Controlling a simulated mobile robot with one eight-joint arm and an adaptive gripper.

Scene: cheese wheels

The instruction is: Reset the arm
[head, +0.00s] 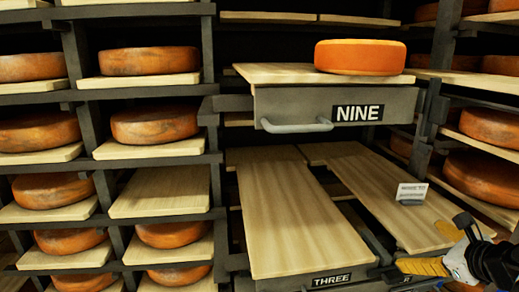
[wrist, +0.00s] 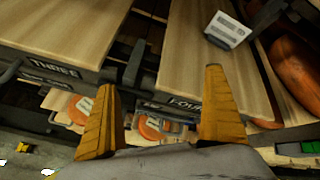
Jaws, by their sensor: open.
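My gripper (head: 420,246) is at the lower right of the head view, in front of the pulled-out board at the right. Its two yellow fingers are spread apart with nothing between them. In the wrist view, my gripper (wrist: 160,84) is open, with the fingers in front of the drawer fronts marked THREE (wrist: 48,66) and FOUR (wrist: 188,104). Part of my arm shows behind it at the right edge of the head view; the rest is out of the picture.
An orange cheese wheel (head: 360,57) sits on the pulled-out drawer NINE (head: 335,105). Below, board THREE (head: 297,215) is bare. The right board (head: 380,195) bears a small white card (head: 411,191). Racks with brown cheese wheels (head: 150,61) stand on both sides.

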